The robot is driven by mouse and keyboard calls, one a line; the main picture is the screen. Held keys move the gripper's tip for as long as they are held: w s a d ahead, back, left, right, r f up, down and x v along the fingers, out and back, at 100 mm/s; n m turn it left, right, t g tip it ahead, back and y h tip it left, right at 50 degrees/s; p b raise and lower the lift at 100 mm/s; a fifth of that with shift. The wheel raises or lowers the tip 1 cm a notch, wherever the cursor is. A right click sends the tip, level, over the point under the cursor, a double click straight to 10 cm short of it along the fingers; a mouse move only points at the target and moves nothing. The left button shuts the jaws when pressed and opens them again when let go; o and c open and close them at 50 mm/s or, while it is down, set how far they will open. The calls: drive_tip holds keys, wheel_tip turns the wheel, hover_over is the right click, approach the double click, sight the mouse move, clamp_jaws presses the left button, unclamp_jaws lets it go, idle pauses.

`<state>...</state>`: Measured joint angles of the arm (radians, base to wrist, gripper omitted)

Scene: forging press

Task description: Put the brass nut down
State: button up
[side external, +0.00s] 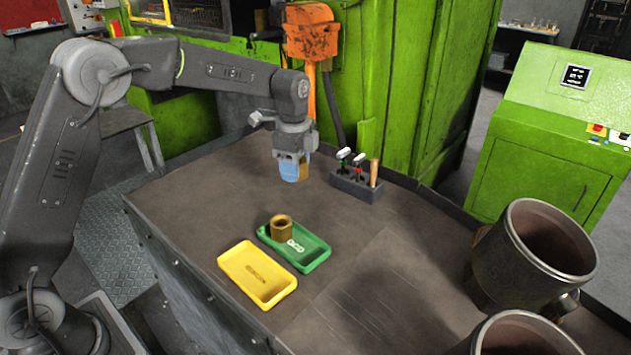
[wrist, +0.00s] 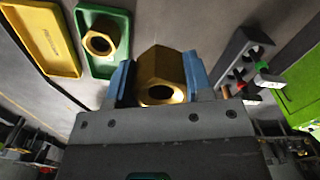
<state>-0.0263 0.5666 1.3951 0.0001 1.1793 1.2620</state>
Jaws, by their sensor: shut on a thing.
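My gripper (side external: 292,171) hangs above the far part of the table, beyond the trays. In the wrist view its blue fingers (wrist: 158,85) are shut on a brass nut (wrist: 155,66), one finger on each side. In the side view only a sliver of that held nut (side external: 305,168) shows behind the blue finger. A second brass nut (side external: 281,228) sits in the green tray (side external: 314,257), toward its left end. It also shows in the wrist view (wrist: 102,40). The yellow tray (side external: 257,275) beside the green tray holds no nut.
A dark holder (side external: 355,187) with several upright tools stands on the table right of my gripper. Two large metal cylinders (side external: 490,270) stand at the table's right. The green press (side external: 400,90) rises behind. The table between my gripper and the green tray is clear.

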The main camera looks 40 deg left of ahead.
drive_tip(key=shift+s+a+r+n, duration=0.3)
drive_tip(key=shift+a, duration=0.3)
drive_tip(key=s+f+n, duration=0.1)
drive_tip(key=s+n, duration=0.2)
drive_tip(key=n, duration=0.1)
drive_tip(key=s+a+f+n, duration=0.1)
drive_tip(key=s+f+n, duration=0.1)
drive_tip(key=n, duration=0.2)
drive_tip(key=s+a+f+n, duration=0.1)
drive_tip(key=s+n, duration=0.2)
drive_tip(key=n, duration=0.1)
drive_tip(key=shift+s+a+f, duration=0.1)
drive_tip(key=shift+s+f, duration=0.25)
drive_tip(key=shift+s+f+n, duration=0.15)
drive_tip(key=shift+s+n, duration=0.35)
drive_tip(key=shift+n, duration=0.2)
drive_tip(key=s+d+r+n, duration=0.1)
drive_tip(key=s+d+r, duration=0.1)
drive_tip(key=s+r, duration=0.6)
hover_over(267, 287)
wheel_tip(267, 287, down, 9)
drive_tip(key=shift+f, duration=2)
drive_tip(key=shift+f, duration=0.15)
